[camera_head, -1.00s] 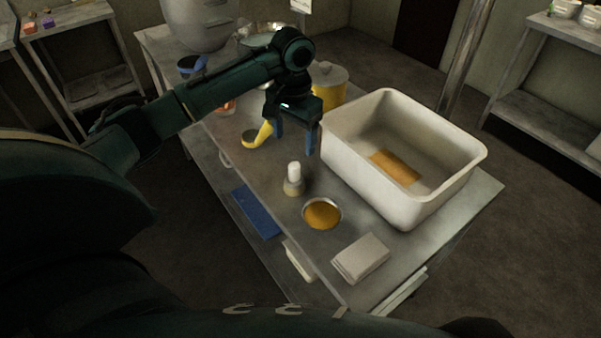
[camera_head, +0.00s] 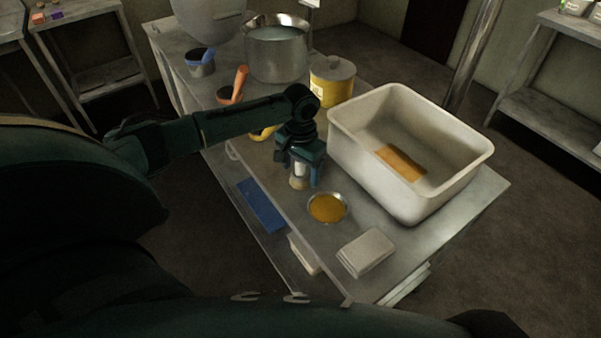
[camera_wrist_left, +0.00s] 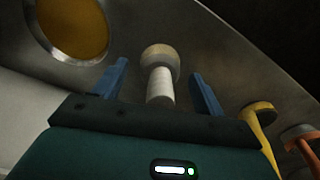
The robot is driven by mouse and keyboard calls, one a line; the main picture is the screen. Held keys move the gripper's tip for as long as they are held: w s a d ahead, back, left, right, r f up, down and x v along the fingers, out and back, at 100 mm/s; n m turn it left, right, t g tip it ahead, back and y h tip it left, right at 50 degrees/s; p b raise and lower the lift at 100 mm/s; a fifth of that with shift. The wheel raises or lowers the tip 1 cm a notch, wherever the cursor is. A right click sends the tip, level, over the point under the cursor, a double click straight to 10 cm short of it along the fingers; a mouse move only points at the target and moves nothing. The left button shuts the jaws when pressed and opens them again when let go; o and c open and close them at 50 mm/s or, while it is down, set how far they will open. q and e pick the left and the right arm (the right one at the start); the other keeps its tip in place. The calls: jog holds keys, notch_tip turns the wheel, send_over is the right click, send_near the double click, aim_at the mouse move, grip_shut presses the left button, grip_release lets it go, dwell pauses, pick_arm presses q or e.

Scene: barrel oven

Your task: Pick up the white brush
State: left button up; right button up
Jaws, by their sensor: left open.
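The white brush (camera_head: 298,176) stands upright on the metal table, with a white handle on top and a wider beige base. In the left wrist view the brush (camera_wrist_left: 160,80) shows between the two blue fingers. My left gripper (camera_head: 301,176) is open and is right over the brush, with a finger on either side of the handle. It also shows in the left wrist view (camera_wrist_left: 158,82), with gaps between both fingers and the brush. The gripper partly hides the brush in the head view. My right gripper is not in view.
A bowl of orange-brown sauce (camera_head: 327,208) and a stack of pale cloths (camera_head: 366,252) are in front. A large white bin (camera_head: 463,168) stands to the right. A yellow canister (camera_head: 333,80), a steel pot (camera_head: 277,52) and handled scoops (camera_head: 230,92) are behind.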

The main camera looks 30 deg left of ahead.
pick_arm(q)
jog(key=shift+c, duration=0.4)
jog(key=c, duration=1.1)
jog(key=shift+o, duration=0.2)
notch_tip(320, 180, up, 10)
jog(key=shift+r, duration=0.1)
jog(key=o, duration=0.5)
jog(key=c, duration=0.3)
